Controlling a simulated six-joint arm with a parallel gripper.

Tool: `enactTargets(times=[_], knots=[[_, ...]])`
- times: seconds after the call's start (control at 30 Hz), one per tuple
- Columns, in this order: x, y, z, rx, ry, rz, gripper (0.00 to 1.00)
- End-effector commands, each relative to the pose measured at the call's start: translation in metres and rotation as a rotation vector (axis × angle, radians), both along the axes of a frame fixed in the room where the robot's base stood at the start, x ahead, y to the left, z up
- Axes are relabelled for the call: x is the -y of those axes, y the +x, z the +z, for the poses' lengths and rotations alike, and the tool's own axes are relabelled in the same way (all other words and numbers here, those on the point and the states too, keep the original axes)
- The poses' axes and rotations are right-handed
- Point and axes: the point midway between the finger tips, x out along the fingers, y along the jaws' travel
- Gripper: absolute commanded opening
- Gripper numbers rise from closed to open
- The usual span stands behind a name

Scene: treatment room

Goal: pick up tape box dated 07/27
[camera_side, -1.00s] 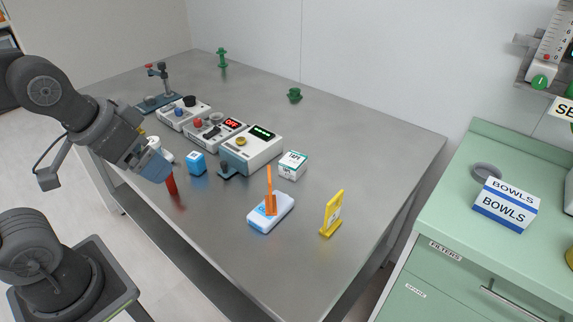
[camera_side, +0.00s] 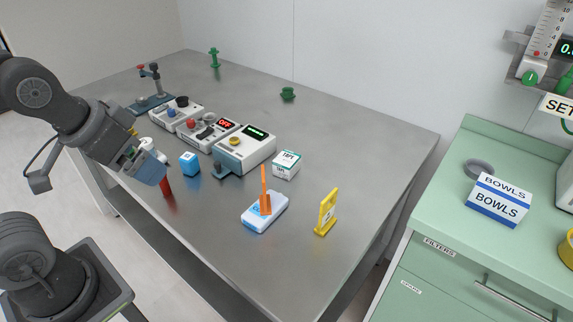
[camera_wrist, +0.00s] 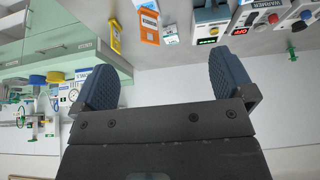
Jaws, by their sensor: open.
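A white box with a green top edge and dark lettering reading like "TAPE" (camera_side: 286,165) stands on the steel table, right of the row of devices. Its date is too small to read. In the wrist view a small white and green box (camera_wrist: 171,35) shows near the top, beyond the fingers. My gripper (camera_side: 156,172) is at the table's left side in the side view, well away from the box, with its blue pads close to a red object (camera_side: 167,188). The wrist view shows my gripper's two fingers (camera_wrist: 165,78) wide apart with nothing between them.
A white-blue pack with an orange piece (camera_side: 264,210) and a yellow stand (camera_side: 326,212) are in front of the box. A device with a dark display (camera_side: 245,150) stands close to its left. A blue box (camera_side: 190,163) is further left. The table's right part is clear.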

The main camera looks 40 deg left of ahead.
Motion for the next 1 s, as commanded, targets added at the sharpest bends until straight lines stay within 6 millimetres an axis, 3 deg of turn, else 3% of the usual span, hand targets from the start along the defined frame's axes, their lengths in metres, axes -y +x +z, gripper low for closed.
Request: enactTargets(times=[0.17,0.4,0.53,0.77,1.0], knots=[[0.000,0.021,0.014,-0.029,0.034,-0.064,1.00],[-0.002,0.103,0.043,-0.124,0.145,-0.310,1.00],[-0.003,0.154,0.046,-0.177,0.199,-0.460,1.00],[-0.006,0.243,0.024,-0.264,0.273,-0.732,1.00],[-0.010,0.324,-0.032,-0.341,0.323,-1.026,1.00]])
